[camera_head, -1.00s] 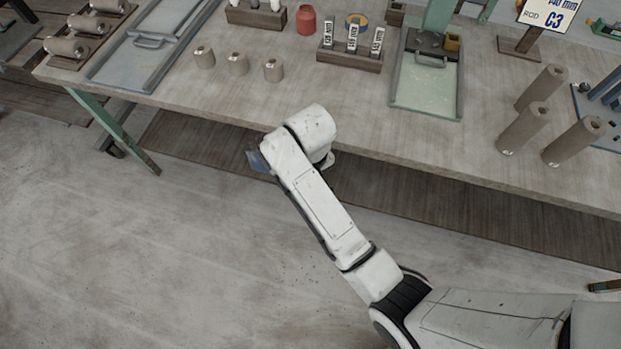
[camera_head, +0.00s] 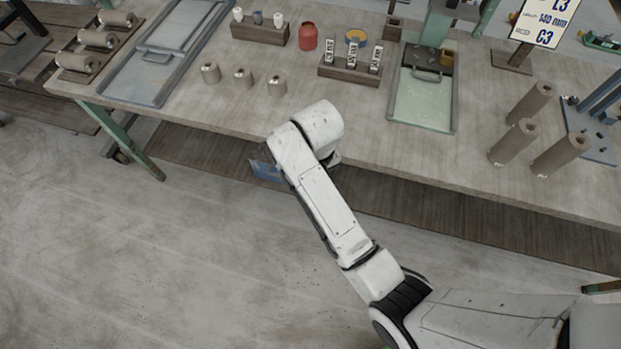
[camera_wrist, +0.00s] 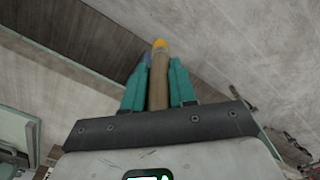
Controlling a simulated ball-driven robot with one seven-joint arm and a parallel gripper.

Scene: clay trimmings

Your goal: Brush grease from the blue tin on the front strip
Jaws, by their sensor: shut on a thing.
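The blue tin (camera_head: 356,36) stands on the bench behind a wooden rack in the head view, with yellow content showing at its top. My gripper (camera_wrist: 159,75) shows in the wrist view as two teal fingers shut on a brown handle-like stick (camera_wrist: 158,82) with a yellow-orange end, which appears to be the brush. In the head view, my gripper is hidden behind my arm, low in front of the bench. A blue patch (camera_head: 265,171) shows beside my arm there; I cannot tell what it is. I cannot tell which surface is the front strip.
The wooden rack (camera_head: 350,71) holds white labelled pieces. A red jar (camera_head: 307,37) stands left of the tin. Several grey-brown cylinders (camera_head: 516,141) stand at right, smaller ones (camera_head: 243,78) at left. A shallow tray (camera_head: 422,104) lies right of the rack. The bench's front middle is clear.

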